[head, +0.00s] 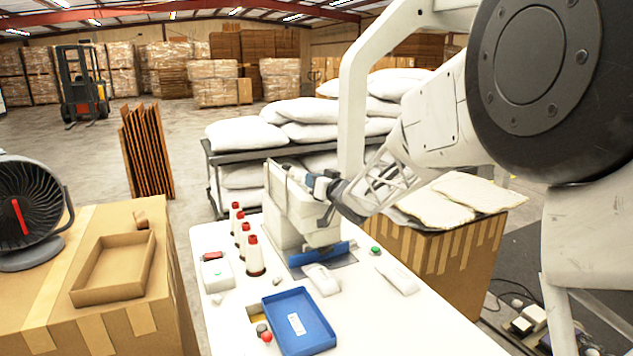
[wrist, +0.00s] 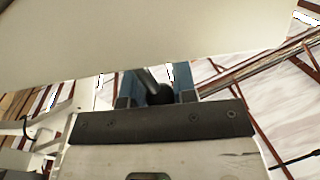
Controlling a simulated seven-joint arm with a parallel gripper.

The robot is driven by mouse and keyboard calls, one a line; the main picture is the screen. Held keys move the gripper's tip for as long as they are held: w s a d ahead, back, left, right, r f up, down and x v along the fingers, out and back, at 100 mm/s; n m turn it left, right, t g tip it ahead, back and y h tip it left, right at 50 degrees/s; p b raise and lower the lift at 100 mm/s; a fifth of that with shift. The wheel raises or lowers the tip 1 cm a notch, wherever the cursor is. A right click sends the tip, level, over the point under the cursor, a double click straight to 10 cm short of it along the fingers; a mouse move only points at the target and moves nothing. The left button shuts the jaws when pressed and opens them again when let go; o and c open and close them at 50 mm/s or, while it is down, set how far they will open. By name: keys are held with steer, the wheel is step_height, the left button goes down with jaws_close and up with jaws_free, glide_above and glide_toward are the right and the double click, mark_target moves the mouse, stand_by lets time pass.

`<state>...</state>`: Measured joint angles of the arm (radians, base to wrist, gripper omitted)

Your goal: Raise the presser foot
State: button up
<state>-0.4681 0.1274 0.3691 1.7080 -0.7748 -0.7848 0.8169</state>
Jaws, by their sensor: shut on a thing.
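A white sewing machine (head: 287,212) stands on the white worktable, with a blue plate at its base. My gripper (head: 322,186) reaches in from the right at the upper part of the machine. In the wrist view my gripper's two blue fingers (wrist: 158,88) stand on either side of a dark lever (wrist: 150,80) with a round black knob, and are shut on it. A broad pale surface of the machine (wrist: 120,38) fills the top of that view. The presser foot itself cannot be made out.
Red-topped thread cones (head: 255,256) stand left of the machine. A blue tray (head: 300,322) lies at the table's front. A rack of white pillows (head: 240,135) stands behind. A cardboard box with cream pads (head: 455,240) is at the right, and a fan (head: 28,212) at the left.

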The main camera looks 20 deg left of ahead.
steer(key=shift+s+a+f+n+h, duration=0.1)
steer(key=shift+s+a+n+h, duration=0.25)
steer(key=shift+n, duration=0.85)
steer(key=shift+s, duration=0.1)
steer(key=o, duration=0.9)
steer(key=shift+v, duration=3.85)
